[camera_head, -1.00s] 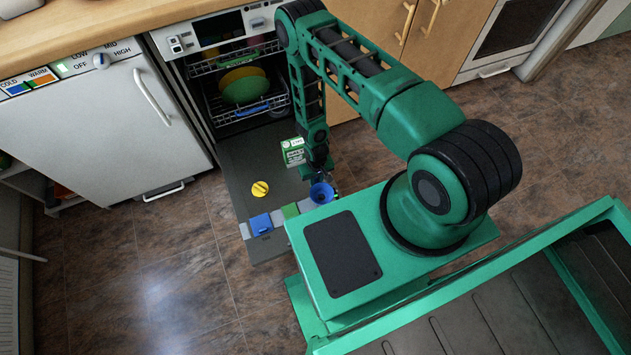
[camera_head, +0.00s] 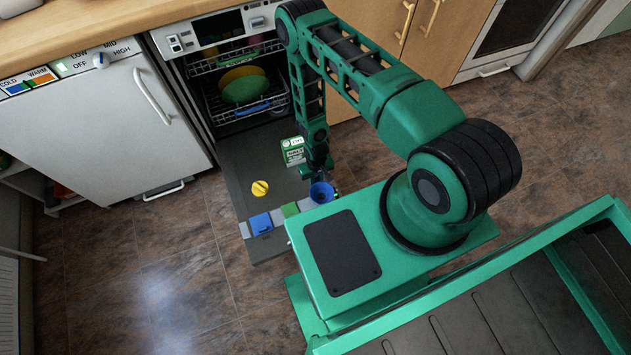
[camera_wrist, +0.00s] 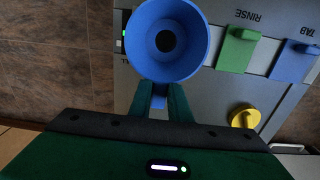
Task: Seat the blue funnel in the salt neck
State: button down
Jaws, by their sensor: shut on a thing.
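The blue funnel (camera_head: 321,192) is over the right front part of the open dishwasher door (camera_head: 247,165). In the wrist view I look into its wide cone (camera_wrist: 144,58), which has a dark hole in the middle. My gripper (camera_wrist: 160,100) is shut on the funnel's near side, by a small blue tab; it also shows in the head view (camera_head: 319,170). The funnel's spout and the salt neck are hidden under the cone, so I cannot tell whether they meet. A yellow round cap (camera_head: 260,188) with a dark bar lies on the door; it also shows in the wrist view (camera_wrist: 245,117).
A blue TAB lid (camera_wrist: 295,62) and a green RINSE lid (camera_wrist: 237,49) sit beside the funnel on the door's grey strip. A green and white salt box (camera_head: 293,151) stands just behind my gripper. Racks with dishes (camera_head: 243,86) are further back.

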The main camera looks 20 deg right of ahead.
jog(key=shift+f, duration=1.3)
dwell(0.6)
jog(key=c, duration=1.6)
grip_release()
jog(key=shift+o, duration=0.2)
jog(key=shift+r, duration=0.1)
jog(key=shift+r, duration=3.45)
